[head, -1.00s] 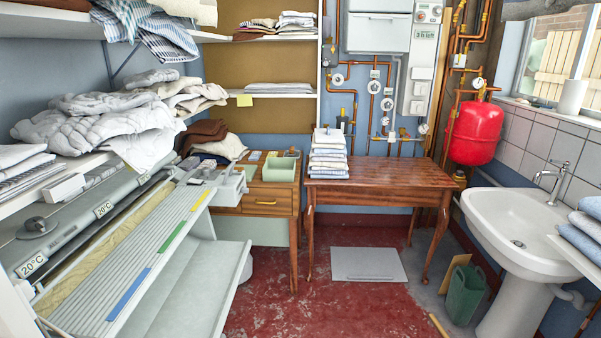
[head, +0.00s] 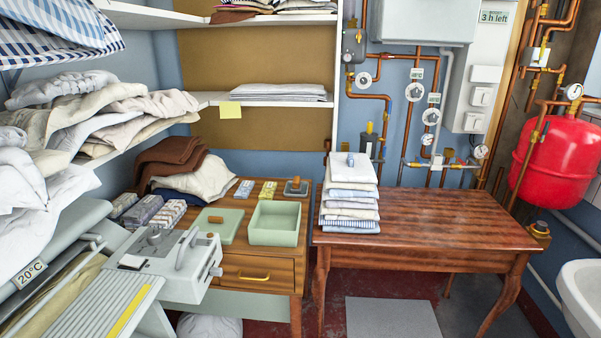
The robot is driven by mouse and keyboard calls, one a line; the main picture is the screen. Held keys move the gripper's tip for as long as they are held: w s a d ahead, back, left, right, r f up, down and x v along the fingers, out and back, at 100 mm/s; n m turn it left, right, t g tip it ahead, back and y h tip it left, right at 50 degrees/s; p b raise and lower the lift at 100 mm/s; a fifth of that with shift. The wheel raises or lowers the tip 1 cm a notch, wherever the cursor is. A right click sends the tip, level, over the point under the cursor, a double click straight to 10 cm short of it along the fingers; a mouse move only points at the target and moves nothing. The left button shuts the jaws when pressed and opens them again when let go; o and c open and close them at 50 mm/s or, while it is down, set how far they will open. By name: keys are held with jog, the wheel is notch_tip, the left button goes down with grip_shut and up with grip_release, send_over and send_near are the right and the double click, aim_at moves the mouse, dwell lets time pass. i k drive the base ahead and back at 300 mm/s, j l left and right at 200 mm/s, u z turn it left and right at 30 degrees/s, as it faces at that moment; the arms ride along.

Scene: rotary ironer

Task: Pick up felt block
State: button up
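A small grey block with a brown top (head: 297,187), which looks like the felt block, lies at the back right of the wooden cabinet top (head: 236,262). It is just behind the open green box (head: 274,223) and apart from it. It is small in the head view, so its material is hard to make out. My gripper is not in view.
A green lid (head: 222,226) and small packets (head: 268,190) share the cabinet top. The ironer's grey end housing (head: 172,265) stands at the front left. A folded linen stack (head: 349,200) stands right of the cabinet, on a mostly bare wooden table (head: 440,220).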

aim_at(295, 187)
jog(key=i+u, duration=0.2)
jog(key=i, duration=0.35)
jog(key=i+l+u, duration=0.2)
jog(key=i, duration=0.4)
